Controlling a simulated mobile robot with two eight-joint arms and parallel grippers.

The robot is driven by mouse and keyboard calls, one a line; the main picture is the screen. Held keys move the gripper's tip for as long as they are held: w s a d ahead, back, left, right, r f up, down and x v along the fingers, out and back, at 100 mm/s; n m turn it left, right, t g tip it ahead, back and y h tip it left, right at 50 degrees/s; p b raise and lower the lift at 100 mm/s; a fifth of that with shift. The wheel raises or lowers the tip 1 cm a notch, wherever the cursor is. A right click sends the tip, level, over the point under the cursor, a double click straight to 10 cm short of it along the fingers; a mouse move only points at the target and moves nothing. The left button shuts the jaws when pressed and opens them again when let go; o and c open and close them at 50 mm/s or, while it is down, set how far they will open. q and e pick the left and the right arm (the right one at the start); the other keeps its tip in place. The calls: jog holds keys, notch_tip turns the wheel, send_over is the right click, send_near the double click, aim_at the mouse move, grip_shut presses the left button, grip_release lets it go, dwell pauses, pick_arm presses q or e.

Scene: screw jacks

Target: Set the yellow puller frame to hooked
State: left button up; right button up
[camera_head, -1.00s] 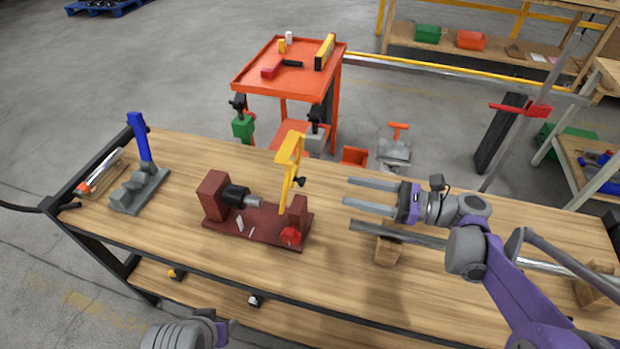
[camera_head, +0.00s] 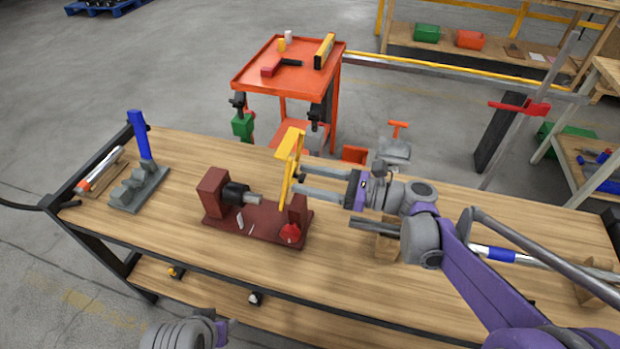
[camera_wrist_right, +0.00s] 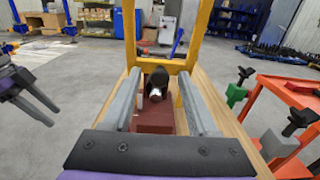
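The yellow puller frame (camera_head: 291,165) stands upright at the right end of a dark red fixture (camera_head: 262,222) on the bench. In the right wrist view the frame (camera_wrist_right: 168,63) shows as an open yellow rectangle ahead, with the fixture's dark spindle (camera_wrist_right: 155,85) behind it. My right gripper (camera_head: 302,182) is open, its fingertips at the frame's right side; it also shows in the right wrist view (camera_wrist_right: 158,75) with fingers wide apart. Whether they touch the frame I cannot tell. My left gripper (camera_wrist_right: 44,112) has its fingers apart, low at the bench's front in the head view.
A grey stand with a blue handle (camera_head: 138,130) is at the bench's left. A grey bar on a wooden block (camera_head: 387,246) lies under my right arm. An orange tool cart (camera_head: 290,75) stands behind the bench.

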grip_shut()
dwell(1.3)
